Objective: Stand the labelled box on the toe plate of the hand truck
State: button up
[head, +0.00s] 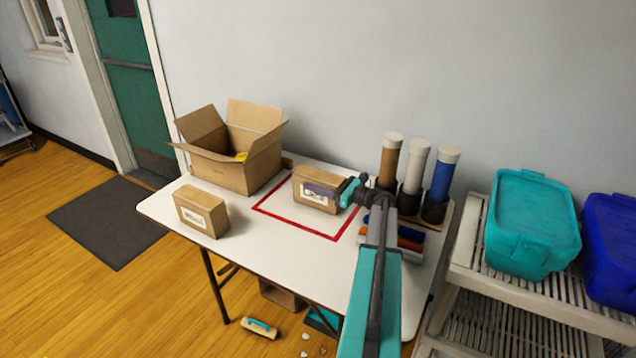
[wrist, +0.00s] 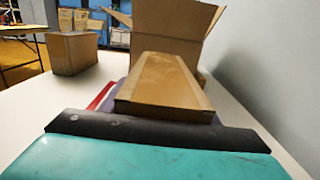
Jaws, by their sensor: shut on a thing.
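A labelled brown cardboard box (head: 315,178) is at the red-outlined area of the white table. Its white label faces the front, partly covered by a dark purplish part. My gripper (head: 343,192) is shut on this box from its right end. In the wrist view the box (wrist: 165,82) lies just beyond the dark bar of my gripper. I cannot tell whether its underside touches the table. A second labelled box (head: 202,212) stands upright to the left, apart from my gripper. I cannot make out the hand truck or its toe plate in either view.
An open carton (head: 222,172) stands at the table's back left. Brown, white and blue capped tubes (head: 415,168) stand at the back right. A shelf with a teal bin (head: 530,225) and a blue bin (head: 612,250) is to the right. A brush (head: 260,328) lies on the floor.

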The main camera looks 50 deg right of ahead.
jog(key=shift+f+b, duration=0.3)
jog(key=o, duration=1.3)
jog(key=shift+s+r+p, duration=0.1)
jog(key=shift+r+p, duration=0.1)
jog(key=shift+p, duration=0.15)
jog(key=b+v, duration=0.2)
jog(key=v, duration=1)
jog(key=shift+f, duration=0.1)
